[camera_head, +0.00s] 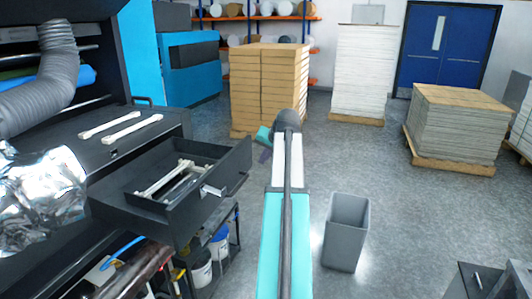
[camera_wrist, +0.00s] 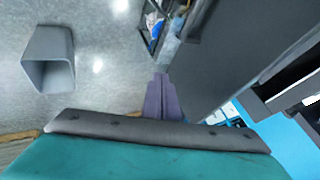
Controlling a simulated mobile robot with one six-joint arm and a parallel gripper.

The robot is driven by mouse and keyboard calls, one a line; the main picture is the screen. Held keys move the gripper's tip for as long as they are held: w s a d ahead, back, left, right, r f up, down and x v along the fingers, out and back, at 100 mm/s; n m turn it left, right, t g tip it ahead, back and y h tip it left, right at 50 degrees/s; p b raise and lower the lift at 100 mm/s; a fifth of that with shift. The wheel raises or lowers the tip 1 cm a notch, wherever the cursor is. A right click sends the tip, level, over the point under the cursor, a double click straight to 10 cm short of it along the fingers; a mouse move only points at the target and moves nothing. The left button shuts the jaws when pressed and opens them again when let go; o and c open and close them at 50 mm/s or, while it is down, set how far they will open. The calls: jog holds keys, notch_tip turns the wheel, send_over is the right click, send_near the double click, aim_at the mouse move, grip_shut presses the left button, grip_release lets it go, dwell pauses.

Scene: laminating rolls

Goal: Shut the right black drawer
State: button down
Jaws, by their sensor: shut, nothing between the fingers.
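The black drawer (camera_head: 226,186) is pulled well out from the black machine on the left in the head view. It is open at the top, and pale metal bars (camera_head: 172,181) lie inside. My gripper (camera_head: 264,154) is just right of the drawer's far front corner, with a small gap in the head view. In the wrist view its purple fingers (camera_wrist: 163,78) are together and empty. A large dark panel (camera_wrist: 240,50), probably the drawer's front, is right of them; contact cannot be told. My arm hides part of the gripper.
A grey bin (camera_head: 346,232) stands on the floor right of my arm, and also shows in the wrist view (camera_wrist: 48,60). A shelf with buckets (camera_head: 219,243) is below the drawer. Stacked boxes (camera_head: 268,85) stand behind. Floor on the right is mostly clear.

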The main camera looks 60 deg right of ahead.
aim_at(248, 167)
jog(key=shift+w+f+p, duration=0.45)
jog(key=shift+w, duration=0.5)
jog(key=shift+w+f+p, duration=0.4)
jog(key=shift+w+p, duration=0.05)
jog(key=shift+w, duration=0.45)
jog(key=shift+w+f+p, duration=0.45)
jog(key=shift+w, duration=0.5)
